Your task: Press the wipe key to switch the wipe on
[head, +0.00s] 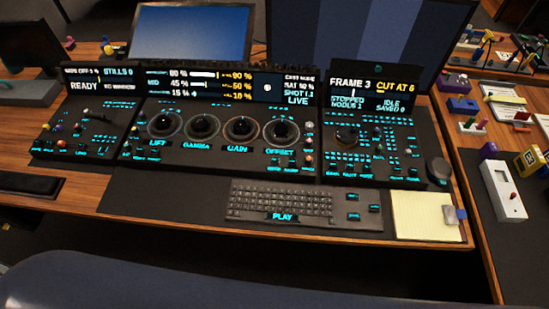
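The trackball panel (190,157) stands on the desk in the head view, with a left section (72,140), a wide middle section and a right section (400,135). Trackballs in rings sit over the labels LIFT, GAMMA, GAIN and OFFSET. The left display (100,80) shows READY and STILLS 0; its top left line seems to say the wipe is OFF, but the letters are blurred. Small keys with cyan legends cover all sections. The legends are too small to read, so I cannot single out the wipe key. Neither of my grippers is in view.
A keyboard (280,201) lies in front of the middle section, with a yellow notepad (425,215) to its right. Monitors (192,32) stand behind the panel. A side desk at right holds a white device (503,192) and several small items. No arm covers the panel.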

